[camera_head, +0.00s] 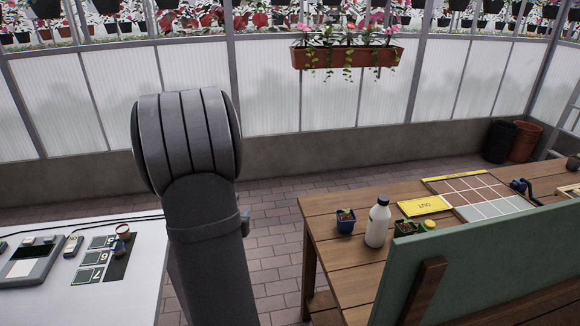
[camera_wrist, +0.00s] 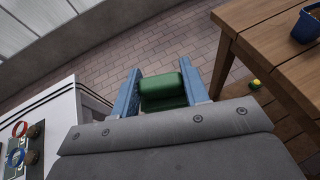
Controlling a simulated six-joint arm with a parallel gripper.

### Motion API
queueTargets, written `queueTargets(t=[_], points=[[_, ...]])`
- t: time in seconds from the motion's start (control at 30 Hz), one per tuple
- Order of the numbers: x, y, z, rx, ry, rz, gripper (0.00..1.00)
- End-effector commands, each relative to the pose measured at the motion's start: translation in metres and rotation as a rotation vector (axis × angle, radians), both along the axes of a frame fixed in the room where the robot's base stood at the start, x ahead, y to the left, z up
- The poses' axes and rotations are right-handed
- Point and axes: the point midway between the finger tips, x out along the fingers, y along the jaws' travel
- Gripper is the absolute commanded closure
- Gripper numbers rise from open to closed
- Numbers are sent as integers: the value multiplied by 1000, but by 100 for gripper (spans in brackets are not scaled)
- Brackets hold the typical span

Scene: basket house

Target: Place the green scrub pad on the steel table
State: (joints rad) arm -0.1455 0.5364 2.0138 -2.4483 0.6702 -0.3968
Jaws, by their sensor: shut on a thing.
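The green scrub pad (camera_wrist: 162,90) is between the two blue fingers of my gripper (camera_wrist: 159,78) in the wrist view. The gripper is shut on it and holds it up over the brick floor, between two tables. A pale, light-grey table (camera_head: 140,288) stands at the left in the head view and also shows at the left edge of the wrist view (camera_wrist: 66,104). I cannot tell from its surface whether it is steel. In the head view my arm hides the pad and the fingers.
The pale table bears a scale (camera_head: 32,261), number cards (camera_head: 97,258) and small cups. A wooden table (camera_head: 335,262) at right bears a white bottle (camera_head: 377,226), small pots and a yellow-edged board (camera_head: 474,192). A green panel (camera_head: 480,262) stands at its front. Brick floor lies between.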

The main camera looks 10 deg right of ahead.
Motion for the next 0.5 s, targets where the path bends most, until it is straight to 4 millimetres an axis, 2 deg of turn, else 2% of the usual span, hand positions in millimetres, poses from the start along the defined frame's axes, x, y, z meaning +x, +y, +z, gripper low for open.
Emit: queueTargets(t=[0.17,0.27,0.37,0.5], points=[[0,-7,0,1,0,-21,84],[1,-30,0,1,0,-87,84],[-1,-71,0,1,-2,-207,84],[-15,-145,-3,1,1,-430,84]])
